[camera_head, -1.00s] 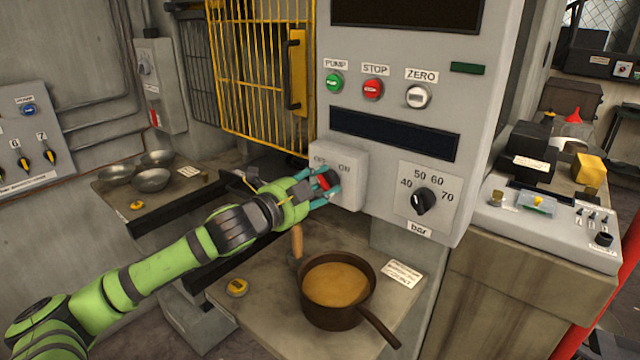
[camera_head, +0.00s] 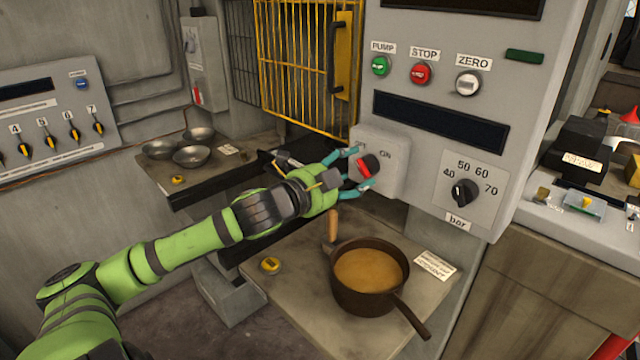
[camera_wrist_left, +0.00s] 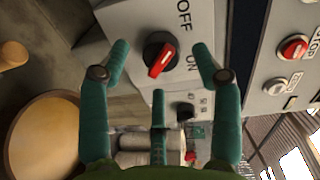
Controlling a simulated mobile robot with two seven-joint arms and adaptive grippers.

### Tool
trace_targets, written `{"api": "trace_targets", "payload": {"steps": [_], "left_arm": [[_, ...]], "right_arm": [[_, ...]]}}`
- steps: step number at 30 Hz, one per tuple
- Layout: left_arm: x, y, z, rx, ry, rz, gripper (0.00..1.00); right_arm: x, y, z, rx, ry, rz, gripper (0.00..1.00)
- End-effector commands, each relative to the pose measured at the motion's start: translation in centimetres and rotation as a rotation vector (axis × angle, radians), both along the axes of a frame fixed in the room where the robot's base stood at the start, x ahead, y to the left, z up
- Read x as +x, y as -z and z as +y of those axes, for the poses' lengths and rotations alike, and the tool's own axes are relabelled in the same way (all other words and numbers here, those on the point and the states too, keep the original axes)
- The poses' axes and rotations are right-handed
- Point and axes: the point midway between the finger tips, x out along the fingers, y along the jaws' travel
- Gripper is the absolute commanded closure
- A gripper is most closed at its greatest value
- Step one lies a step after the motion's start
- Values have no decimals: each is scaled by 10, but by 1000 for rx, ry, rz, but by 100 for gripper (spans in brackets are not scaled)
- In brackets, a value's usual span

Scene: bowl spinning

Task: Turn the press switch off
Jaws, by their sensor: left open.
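The press switch is a black knob with a red grip (camera_head: 368,166) on a grey box (camera_head: 393,160) marked OFF and ON, on the front of the grey machine. The knob (camera_wrist_left: 160,55) also shows in the left wrist view, its red grip slanted, with OFF above and ON to its right. My left gripper (camera_head: 358,168) is open in front of the knob. In the left wrist view its teal fingers (camera_wrist_left: 160,47) stand spread on either side of the knob, with visible gaps. I cannot tell how deep the fingertips reach. My right gripper is not in view.
Below the switch, a pan (camera_head: 370,275) with tan contents stands on a worktop (camera_head: 290,310). Green PUMP (camera_head: 380,66), red STOP (camera_head: 421,73) and white ZERO (camera_head: 467,83) buttons sit above. A bar dial (camera_head: 464,193) is to the right. A yellow cage door (camera_head: 300,70) stands behind.

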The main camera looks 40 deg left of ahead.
Motion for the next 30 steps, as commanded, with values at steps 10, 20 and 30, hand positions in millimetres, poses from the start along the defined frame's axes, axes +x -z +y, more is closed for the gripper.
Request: {"api": "trace_targets", "payload": {"steps": [10,20,30], "left_arm": [[-37,-1,2,1,2,5,36],[-77,-5,6,-4,1,1,36],[-97,-8,8,1,1,-2,36]], "right_arm": [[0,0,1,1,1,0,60],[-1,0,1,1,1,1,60],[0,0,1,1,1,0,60]]}}
